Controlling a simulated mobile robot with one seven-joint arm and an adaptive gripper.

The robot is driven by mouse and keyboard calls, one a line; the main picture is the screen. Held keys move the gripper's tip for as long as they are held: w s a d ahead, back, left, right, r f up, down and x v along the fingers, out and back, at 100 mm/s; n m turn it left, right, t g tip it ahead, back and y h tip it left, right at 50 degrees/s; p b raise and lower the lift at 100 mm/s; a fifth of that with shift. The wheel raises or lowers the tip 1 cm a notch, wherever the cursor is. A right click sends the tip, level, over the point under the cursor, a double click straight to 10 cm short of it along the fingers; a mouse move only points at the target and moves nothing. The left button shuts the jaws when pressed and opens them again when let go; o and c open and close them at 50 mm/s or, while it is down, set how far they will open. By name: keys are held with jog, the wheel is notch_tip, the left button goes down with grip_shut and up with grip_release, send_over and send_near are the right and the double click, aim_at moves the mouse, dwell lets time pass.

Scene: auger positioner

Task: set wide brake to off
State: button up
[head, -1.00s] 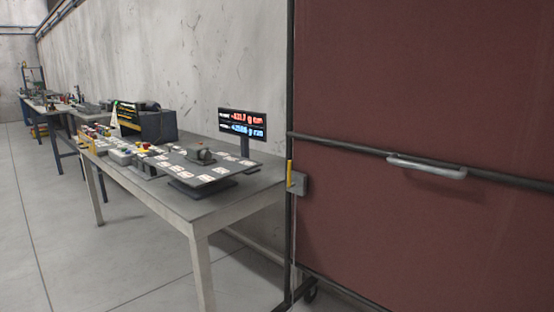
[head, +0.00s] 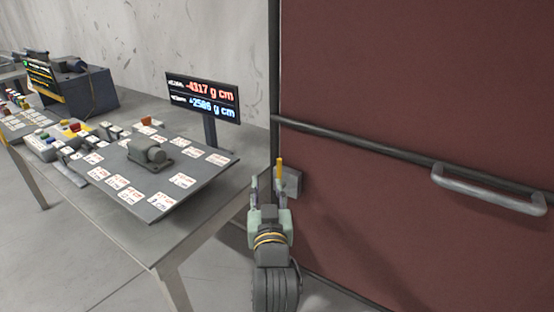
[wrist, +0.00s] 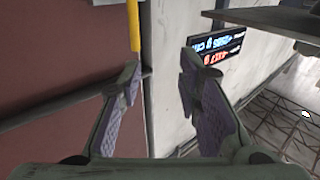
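An upright yellow lever (head: 280,168) stands on a grey box (head: 292,183) at the left edge of the maroon panel (head: 400,90). I take it for the wide brake, but no label is readable. My gripper (head: 268,184) is in front of the panel's edge, with its fingers pointing up near the lever. In the wrist view my gripper (wrist: 160,72) is open and empty. The yellow lever (wrist: 134,25) shows there beyond the left fingertip, not between the fingers. Whether the finger touches it, I cannot tell.
A long handle (head: 490,190) and a dark rail cross the panel. A table (head: 190,230) on the left bears a tilted board (head: 150,195) with labels, a dark control box (head: 75,95) and a display (head: 203,97) with red and blue numbers. Floor is free at lower left.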

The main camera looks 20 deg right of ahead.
aim_at(279, 169)
jog(key=shift+m+g+h, duration=0.3)
jog(key=shift+g+h, duration=0.1)
jog(key=w+d, duration=0.2)
jog(key=w+d+f+b, duration=0.1)
jog(key=w+d, duration=0.1)
jog(key=w, duration=0.1)
jog(key=w+d+b, duration=0.1)
jog(key=w, duration=0.2)
jog(key=shift+w+d+f, duration=0.1)
jog(key=shift+d+f, duration=0.05)
jog(key=shift+d, duration=0.25)
jog(key=shift+w+d+f, duration=0.1)
jog(key=shift+w+d, duration=0.05)
jog(key=shift+w, duration=0.4)
jog(key=shift+c, duration=0.3)
grip_shut()
